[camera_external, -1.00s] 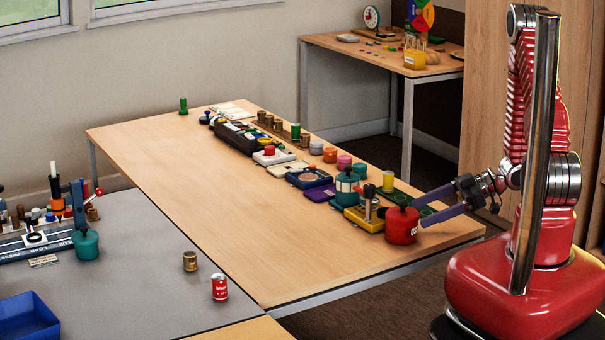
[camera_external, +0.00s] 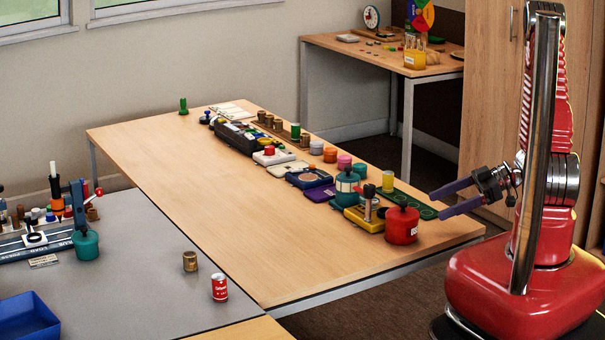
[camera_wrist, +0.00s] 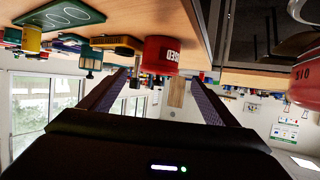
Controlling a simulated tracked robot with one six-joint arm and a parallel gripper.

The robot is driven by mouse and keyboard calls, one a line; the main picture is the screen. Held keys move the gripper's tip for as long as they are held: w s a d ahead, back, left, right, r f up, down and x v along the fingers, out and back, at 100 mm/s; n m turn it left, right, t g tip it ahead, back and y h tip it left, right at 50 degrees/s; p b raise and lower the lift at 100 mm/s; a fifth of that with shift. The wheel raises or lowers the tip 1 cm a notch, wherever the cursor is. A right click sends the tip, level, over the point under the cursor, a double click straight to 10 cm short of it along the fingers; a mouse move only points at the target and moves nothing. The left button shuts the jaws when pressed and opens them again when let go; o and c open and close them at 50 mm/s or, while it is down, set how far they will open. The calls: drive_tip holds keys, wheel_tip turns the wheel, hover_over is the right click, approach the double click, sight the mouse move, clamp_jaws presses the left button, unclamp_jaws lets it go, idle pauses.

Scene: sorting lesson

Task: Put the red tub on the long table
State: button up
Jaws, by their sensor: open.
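The red tub (camera_external: 402,226), with a dark knob and a white label, stands upright on the long wooden table (camera_external: 235,220), close to its right end. In the wrist view, which is upside down, the red tub (camera_wrist: 161,55) shows ahead, between and beyond the two fingers. My gripper (camera_external: 437,204) is open and empty, to the right of the tub. Its fingers point towards the tub and are apart from it.
A yellow scale (camera_external: 366,217), a teal tub (camera_external: 347,187) and a green board (camera_external: 412,203) crowd the tub's far side. The front left of the long table is clear. A grey table (camera_external: 150,285) holds a red can (camera_external: 219,287) and a blue tray (camera_external: 25,318).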

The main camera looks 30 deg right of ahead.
drive_tip(key=shift+w, duration=0.1)
drive_tip(key=w+d+r+m+t+h, duration=0.2)
drive_tip(key=w+d+r+h, duration=0.3)
drive_tip(key=w+d+h, duration=0.5)
wheel_tip(320, 180, up, 14)
drive_tip(key=s+d+m+h, duration=0.1)
drive_tip(key=d+m+h, duration=0.2)
drive_tip(key=m+h, duration=0.25)
drive_tip(key=s+a+r+m+g+y, duration=0.1)
drive_tip(key=s+a+r+m+y, duration=0.1)
drive_tip(key=s+a, duration=0.5)
drive_tip(key=s+a+r+m+g+y, duration=0.1)
drive_tip(key=s+a+r+m+g, duration=0.1)
drive_tip(key=s+a+r, duration=0.2)
drive_tip(key=s+a, duration=0.3)
drive_tip(key=s, duration=0.3)
drive_tip(key=shift+a+r+m+y, duration=0.2)
drive_tip(key=shift+r+m+y, duration=0.15)
